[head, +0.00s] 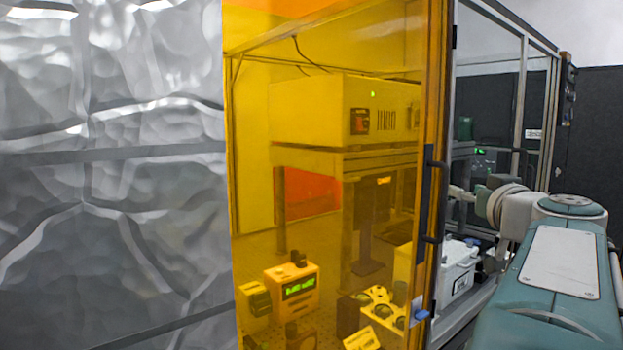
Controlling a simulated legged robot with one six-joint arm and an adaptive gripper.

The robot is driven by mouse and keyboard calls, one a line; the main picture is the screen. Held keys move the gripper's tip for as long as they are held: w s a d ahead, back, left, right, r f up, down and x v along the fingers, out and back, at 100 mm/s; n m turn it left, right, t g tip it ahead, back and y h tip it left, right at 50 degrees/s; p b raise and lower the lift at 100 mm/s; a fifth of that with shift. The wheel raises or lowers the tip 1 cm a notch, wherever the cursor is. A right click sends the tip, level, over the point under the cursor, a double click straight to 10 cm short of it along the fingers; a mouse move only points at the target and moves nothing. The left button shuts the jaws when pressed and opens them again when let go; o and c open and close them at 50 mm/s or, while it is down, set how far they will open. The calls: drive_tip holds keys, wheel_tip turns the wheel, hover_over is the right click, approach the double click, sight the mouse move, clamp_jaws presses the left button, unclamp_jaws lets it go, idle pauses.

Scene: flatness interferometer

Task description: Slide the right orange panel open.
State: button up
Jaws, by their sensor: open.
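The orange see-through panel (330,230) fills the middle of the head view, with a dark vertical handle (428,205) near its right edge. Right of that edge, the inside shows without orange tint. My arm reaches in from the right. My gripper (462,196) is small and partly hidden by my own wrist, just right of the handle. It is open and appears empty. I cannot tell whether it touches the handle or the panel edge.
Crumpled silver sheeting (110,180) covers the left. Behind the panel are a large boxy instrument (340,110) and a small unit with a green display (292,287). A white box (458,270) stands right of the panel edge. A dark wall (600,125) is at far right.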

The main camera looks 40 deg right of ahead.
sight(446, 183)
drive_tip(key=x, duration=0.9)
drive_tip(key=shift+w+d+f, duration=0.1)
drive_tip(key=shift+d+f, duration=0.05)
clamp_jaws()
drive_tip(key=shift+d, duration=0.15)
